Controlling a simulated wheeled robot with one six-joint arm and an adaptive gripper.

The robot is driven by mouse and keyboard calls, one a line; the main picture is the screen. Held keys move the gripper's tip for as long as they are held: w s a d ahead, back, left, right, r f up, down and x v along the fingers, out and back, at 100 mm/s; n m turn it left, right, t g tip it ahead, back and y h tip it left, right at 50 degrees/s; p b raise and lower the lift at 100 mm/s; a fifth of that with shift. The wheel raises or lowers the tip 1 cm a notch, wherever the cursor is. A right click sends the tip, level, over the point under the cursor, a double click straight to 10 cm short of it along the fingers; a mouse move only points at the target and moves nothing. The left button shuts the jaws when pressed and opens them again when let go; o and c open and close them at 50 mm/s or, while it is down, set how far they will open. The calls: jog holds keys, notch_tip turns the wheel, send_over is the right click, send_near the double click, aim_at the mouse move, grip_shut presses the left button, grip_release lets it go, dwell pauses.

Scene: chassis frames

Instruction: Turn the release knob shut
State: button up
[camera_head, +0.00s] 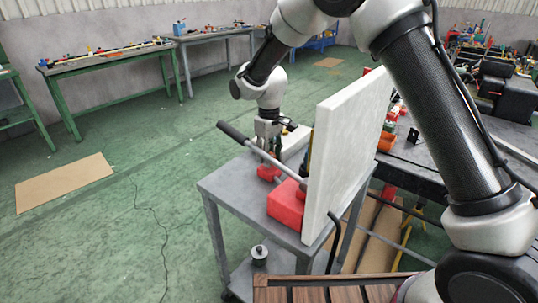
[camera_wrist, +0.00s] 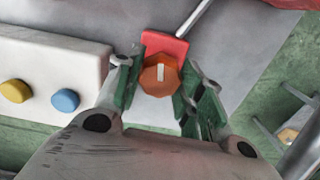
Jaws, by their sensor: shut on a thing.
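The release knob (camera_wrist: 161,76) is an orange, many-sided knob with a white line on its face. In the wrist view it sits at the near end of a red jack part (camera_wrist: 166,46), and its white line points nearly straight up in the picture. My gripper (camera_wrist: 158,91) is shut on the knob, with a green-padded finger on each side. In the head view my gripper (camera_head: 268,148) reaches down to the red jack (camera_head: 287,204) on a grey cart; the knob is hidden there. A bar with a black handle (camera_head: 232,132) slopes up from the jack.
A white upright panel (camera_head: 347,150) stands close to the right of my gripper on the cart (camera_head: 232,190). A white box with a yellow button (camera_wrist: 15,91) and a blue button (camera_wrist: 65,100) lies beside it. Open green floor is at the left.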

jog(key=shift+m, duration=1.1)
jog(key=o, duration=1)
notch_tip(320, 180, up, 12)
